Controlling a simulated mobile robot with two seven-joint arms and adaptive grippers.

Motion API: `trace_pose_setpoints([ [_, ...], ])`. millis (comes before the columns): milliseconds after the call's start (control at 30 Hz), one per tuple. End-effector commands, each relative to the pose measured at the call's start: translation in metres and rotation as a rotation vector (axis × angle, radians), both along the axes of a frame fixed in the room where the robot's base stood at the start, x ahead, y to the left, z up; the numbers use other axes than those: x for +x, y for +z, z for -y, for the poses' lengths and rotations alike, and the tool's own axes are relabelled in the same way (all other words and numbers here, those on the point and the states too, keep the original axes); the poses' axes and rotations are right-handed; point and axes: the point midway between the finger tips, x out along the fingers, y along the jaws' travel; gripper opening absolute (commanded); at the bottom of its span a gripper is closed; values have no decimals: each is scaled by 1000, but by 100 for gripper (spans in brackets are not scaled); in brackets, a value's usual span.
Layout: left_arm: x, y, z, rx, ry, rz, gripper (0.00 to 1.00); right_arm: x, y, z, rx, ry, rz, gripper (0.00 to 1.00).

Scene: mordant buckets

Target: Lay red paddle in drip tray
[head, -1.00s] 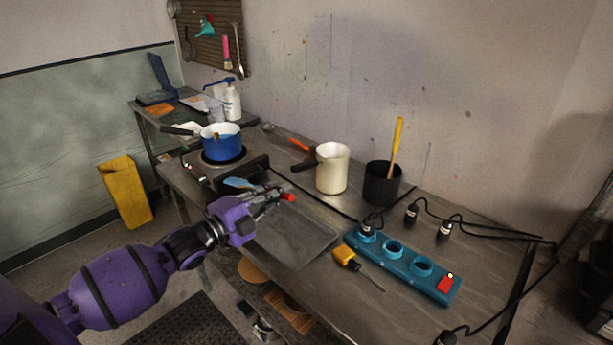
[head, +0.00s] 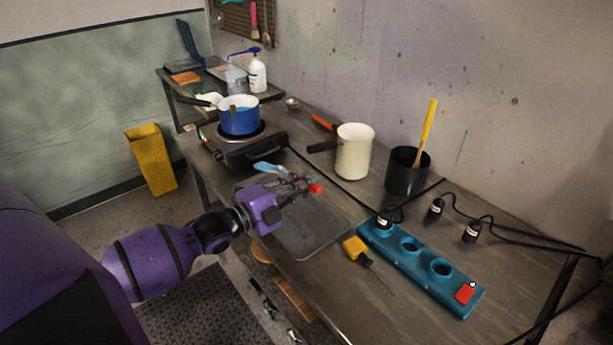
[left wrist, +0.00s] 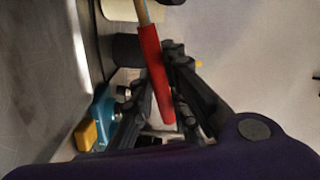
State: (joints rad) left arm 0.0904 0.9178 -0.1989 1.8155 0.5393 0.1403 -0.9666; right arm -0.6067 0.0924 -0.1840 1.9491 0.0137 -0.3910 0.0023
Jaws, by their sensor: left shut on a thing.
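My left gripper (head: 298,184) is over the back part of the grey drip tray (head: 318,238). It is shut on the red paddle (head: 316,189), whose red end sticks out to the right of the fingers. In the left wrist view the red handle (left wrist: 154,75) slants between the dark fingers, with a wooden shaft at its upper end. A light blue flat piece (head: 269,168) shows beyond the fingers; I cannot tell if it belongs to the paddle. The gap between paddle and tray is unclear. My right gripper is out of view.
A hotplate (head: 235,152) with a blue pot (head: 240,117) stands behind and left of the tray. A white pot (head: 355,155) and a black bucket (head: 404,180) with a yellow-handled stick stand behind right. A yellow-handled tool (head: 356,250) and a teal socket strip (head: 425,262) lie right.

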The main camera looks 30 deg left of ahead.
Motion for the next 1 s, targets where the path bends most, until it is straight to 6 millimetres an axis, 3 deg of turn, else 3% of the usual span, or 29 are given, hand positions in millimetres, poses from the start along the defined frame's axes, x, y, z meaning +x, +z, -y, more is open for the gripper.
trace_pose_setpoints([
  [33,-1,-12,0,-1,0,-8,0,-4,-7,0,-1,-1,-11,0],
  [500,0,-51,0,-1,1,-3,0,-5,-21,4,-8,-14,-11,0],
  [1000,0,-56,0,0,1,2,0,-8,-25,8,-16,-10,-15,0],
])
